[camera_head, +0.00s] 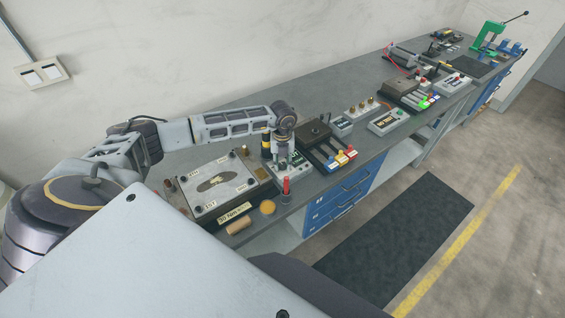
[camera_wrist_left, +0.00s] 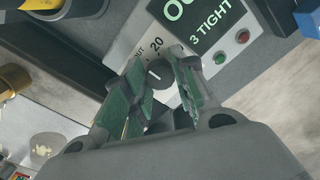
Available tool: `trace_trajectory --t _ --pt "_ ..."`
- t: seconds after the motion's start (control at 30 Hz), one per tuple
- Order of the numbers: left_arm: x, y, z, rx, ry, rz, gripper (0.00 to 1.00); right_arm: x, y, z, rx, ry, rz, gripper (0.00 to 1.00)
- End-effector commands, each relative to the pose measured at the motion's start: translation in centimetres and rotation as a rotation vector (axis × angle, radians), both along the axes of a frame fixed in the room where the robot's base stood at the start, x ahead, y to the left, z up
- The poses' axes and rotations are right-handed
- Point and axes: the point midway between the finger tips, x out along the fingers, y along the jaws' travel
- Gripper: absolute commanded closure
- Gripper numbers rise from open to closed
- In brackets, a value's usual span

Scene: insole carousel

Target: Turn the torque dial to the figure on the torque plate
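The dark round dial (camera_wrist_left: 155,76), with a pale pointer line, sits on a light panel marked 20 in the left wrist view. My left gripper (camera_wrist_left: 160,68) has its two green-padded fingers on either side of the dial, with a gap between them; contact with the dial is unclear. In the head view my left gripper (camera_head: 283,157) points down over the small panel unit (camera_head: 296,168) and hides its dial. A cream plate (camera_head: 234,214) has lettering too small to read surely.
A grey-topped case (camera_head: 216,184) lies left of the unit. A dark box with coloured levers (camera_head: 326,146) is to the right. Red (camera_wrist_left: 243,37) and green (camera_wrist_left: 220,58) buttons are beside the display.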

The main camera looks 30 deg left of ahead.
Motion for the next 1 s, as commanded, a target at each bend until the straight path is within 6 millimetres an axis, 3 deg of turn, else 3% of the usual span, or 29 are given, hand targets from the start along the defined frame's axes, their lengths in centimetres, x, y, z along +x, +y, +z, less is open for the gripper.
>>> trace_trajectory --t 0.13,0.57,1.0 --pt "0.0 0.0 0.0 -0.001 -0.001 0.000 0.97 0.0 -0.1 0.0 -0.001 0.000 0.000 0.43" --pt "0.1 0.0 -0.1 0.000 -0.001 -0.064 0.97 0.0 -0.2 -0.7 -0.002 0.001 0.001 0.43" --pt "0.2 0.0 -0.2 0.001 -0.004 -0.342 0.97 0.0 -0.2 -3.4 -0.002 0.001 0.001 0.43"
